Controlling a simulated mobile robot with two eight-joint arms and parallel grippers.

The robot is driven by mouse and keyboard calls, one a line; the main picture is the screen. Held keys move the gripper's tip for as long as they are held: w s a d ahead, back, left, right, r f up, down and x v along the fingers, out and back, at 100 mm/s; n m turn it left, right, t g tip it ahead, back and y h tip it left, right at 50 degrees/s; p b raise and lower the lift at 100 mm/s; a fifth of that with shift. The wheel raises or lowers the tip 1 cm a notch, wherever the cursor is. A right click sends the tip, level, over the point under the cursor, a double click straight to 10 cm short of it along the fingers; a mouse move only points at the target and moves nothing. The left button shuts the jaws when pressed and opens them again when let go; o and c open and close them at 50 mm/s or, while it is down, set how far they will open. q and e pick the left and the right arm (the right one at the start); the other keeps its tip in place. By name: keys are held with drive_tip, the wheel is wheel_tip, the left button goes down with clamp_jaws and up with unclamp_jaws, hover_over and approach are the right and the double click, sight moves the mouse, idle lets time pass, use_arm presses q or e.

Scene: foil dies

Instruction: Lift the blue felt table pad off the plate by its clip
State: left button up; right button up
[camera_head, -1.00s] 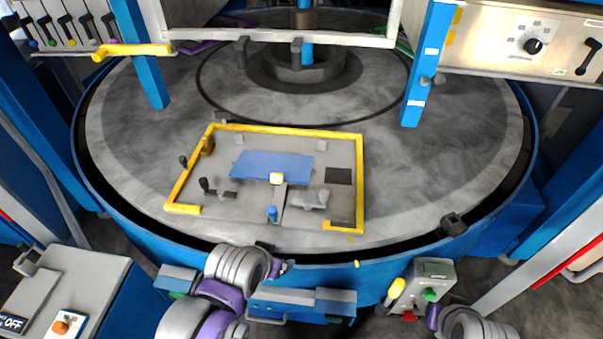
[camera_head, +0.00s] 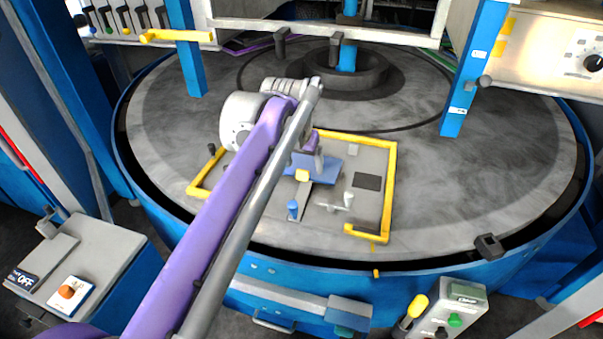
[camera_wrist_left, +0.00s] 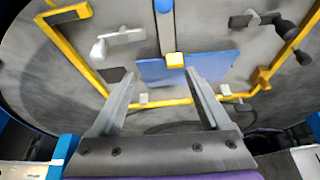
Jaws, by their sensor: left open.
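The blue felt table pad (camera_head: 327,167) lies flat on the grey plate (camera_head: 372,157) inside a yellow frame. Its yellow clip (camera_head: 302,175) sits at the pad's near edge. My left arm covers part of the pad and plate in the head view. My left gripper (camera_head: 309,158) is over the pad, close to the clip. In the left wrist view, the open left gripper (camera_wrist_left: 160,73) has its fingers apart and empty. The pad (camera_wrist_left: 155,71) shows between and beyond them, with the clip (camera_wrist_left: 175,60) just past the fingertips. My right gripper is not in view.
The plate lies on a large round grey table (camera_head: 480,170) with a blue rim. The yellow frame (camera_head: 392,195) borders the work area. A control box (camera_head: 450,312) stands at the front right.

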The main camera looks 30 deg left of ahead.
use_arm(q)
drive_tip(key=w+a, duration=0.2)
drive_tip(key=a, duration=0.1)
hover_over(302, 173)
drive_tip(key=s, duration=0.2)
wheel_tip(302, 173, down, 4)
drive_tip(key=x, duration=0.3)
drive_tip(key=b+x, duration=0.1)
drive_tip(key=x, duration=0.1)
drive_tip(key=shift+s+d+f, duration=0.15)
drive_tip(key=shift+s+f, duration=0.05)
drive_tip(key=shift+f, duration=0.25)
clamp_jaws()
